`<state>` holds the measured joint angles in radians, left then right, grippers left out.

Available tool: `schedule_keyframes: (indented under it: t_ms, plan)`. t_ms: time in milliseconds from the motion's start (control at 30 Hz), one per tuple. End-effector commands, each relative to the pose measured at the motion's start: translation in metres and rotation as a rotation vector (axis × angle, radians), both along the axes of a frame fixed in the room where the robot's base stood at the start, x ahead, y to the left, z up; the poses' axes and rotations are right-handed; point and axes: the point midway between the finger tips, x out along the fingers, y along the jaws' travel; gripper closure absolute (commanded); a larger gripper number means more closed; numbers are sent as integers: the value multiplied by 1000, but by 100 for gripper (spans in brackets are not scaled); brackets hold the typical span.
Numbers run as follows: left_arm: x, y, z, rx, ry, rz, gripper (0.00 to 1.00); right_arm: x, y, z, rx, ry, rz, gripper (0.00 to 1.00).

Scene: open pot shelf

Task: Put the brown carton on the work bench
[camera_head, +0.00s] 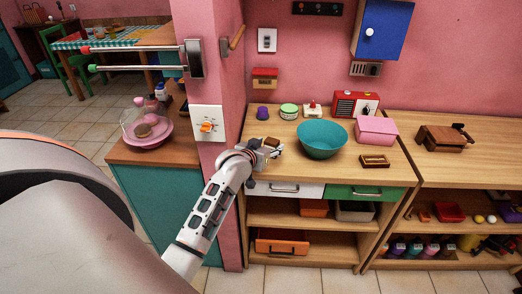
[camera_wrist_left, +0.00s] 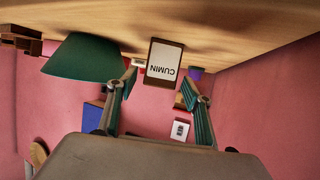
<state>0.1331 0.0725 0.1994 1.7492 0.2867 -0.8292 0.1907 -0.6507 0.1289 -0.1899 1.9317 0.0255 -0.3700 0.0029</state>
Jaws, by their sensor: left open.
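The brown carton (camera_wrist_left: 165,60), with a white label reading CUMIN, appears inverted in the left wrist view, ahead of the gap between my fingers. In the head view the carton (camera_head: 273,142) shows small and partly hidden behind my left gripper (camera_head: 270,154). It appears to stand on the wooden bench top (camera_head: 350,182). My left gripper is open, its two fingers (camera_wrist_left: 160,103) spread on either side of the carton's line, with nothing held. Whether a finger touches the carton I cannot tell. My right gripper is not in view.
A teal bowl (camera_head: 322,140) stands right of the gripper, near a pink box (camera_head: 376,130) and a small brown tray (camera_head: 374,161). A purple pot (camera_head: 262,112), green tin (camera_head: 289,111) and red radio (camera_head: 355,105) line the back. Bare wood lies at the bench's front.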

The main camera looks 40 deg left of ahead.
Motion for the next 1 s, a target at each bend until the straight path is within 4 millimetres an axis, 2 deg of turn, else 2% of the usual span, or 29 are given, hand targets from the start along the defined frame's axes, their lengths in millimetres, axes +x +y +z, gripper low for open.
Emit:
schedule_keyframes:
  t_ms: [300,533,633,667,767,867,900,1000]
  plan:
    - [-58,-10,24,-1,0,0,50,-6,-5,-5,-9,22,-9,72]
    - [-82,-14,34,-2,0,1,50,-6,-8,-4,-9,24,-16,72]
    - [-89,-20,26,5,11,-9,50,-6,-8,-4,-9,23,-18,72]
    - [-93,-23,19,11,20,-18,50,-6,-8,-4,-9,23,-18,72]
    - [-115,-46,-23,44,67,-68,50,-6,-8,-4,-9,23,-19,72]
    - [-155,-82,-82,87,127,-155,50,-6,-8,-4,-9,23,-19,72]
    - [-175,-99,-105,101,149,-193,50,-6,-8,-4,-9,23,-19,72]
    - [-226,-137,-152,127,196,-285,50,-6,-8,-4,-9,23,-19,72]
